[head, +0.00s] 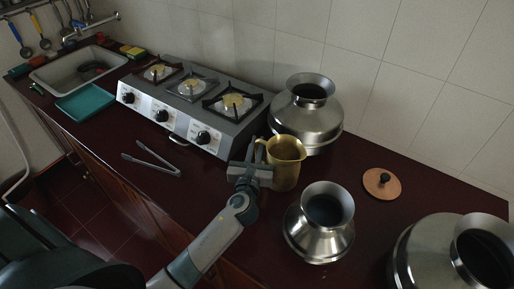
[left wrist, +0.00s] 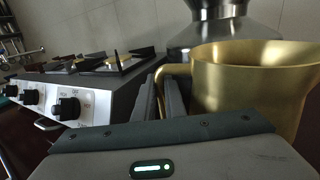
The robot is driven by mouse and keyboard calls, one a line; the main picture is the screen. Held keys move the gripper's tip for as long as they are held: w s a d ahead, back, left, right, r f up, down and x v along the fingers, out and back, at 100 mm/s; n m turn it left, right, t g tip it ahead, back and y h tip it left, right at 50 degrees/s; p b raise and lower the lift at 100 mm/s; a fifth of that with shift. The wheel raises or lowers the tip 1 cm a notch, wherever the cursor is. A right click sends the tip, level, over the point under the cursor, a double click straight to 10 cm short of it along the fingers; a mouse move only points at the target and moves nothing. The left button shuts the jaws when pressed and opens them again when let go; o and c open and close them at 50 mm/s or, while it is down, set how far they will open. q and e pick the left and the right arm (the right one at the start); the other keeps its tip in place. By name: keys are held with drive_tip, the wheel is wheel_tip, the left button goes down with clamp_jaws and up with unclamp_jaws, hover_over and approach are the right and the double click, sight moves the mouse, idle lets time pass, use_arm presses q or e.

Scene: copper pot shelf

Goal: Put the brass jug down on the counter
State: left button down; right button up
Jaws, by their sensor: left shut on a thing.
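The brass jug (head: 285,165) is upright at the middle of the dark red counter (head: 215,225), right of the stove. My left gripper (head: 256,166) is at the jug's left side, shut on its handle. In the left wrist view the jug (left wrist: 250,80) fills the right side and my left gripper's fingers (left wrist: 165,97) are at its handle. The jug's base is low, at or just above the counter; I cannot tell whether it touches. My right gripper is not in view.
A large steel pot (head: 306,115) stands close behind the jug. A smaller steel pot (head: 318,235) stands in front to the right. A three-burner stove (head: 190,105) is left, with tongs (head: 152,160) before it. A copper lid (head: 381,184) lies right. A big pot (head: 430,250) is at far right.

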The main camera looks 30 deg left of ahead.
use_arm(q)
drive_tip(key=shift+f, duration=0.75)
drive_tip(key=c, duration=1.8)
unclamp_jaws()
drive_tip(key=shift+b+v, duration=1.35)
drive_tip(key=shift+v, duration=4.65)
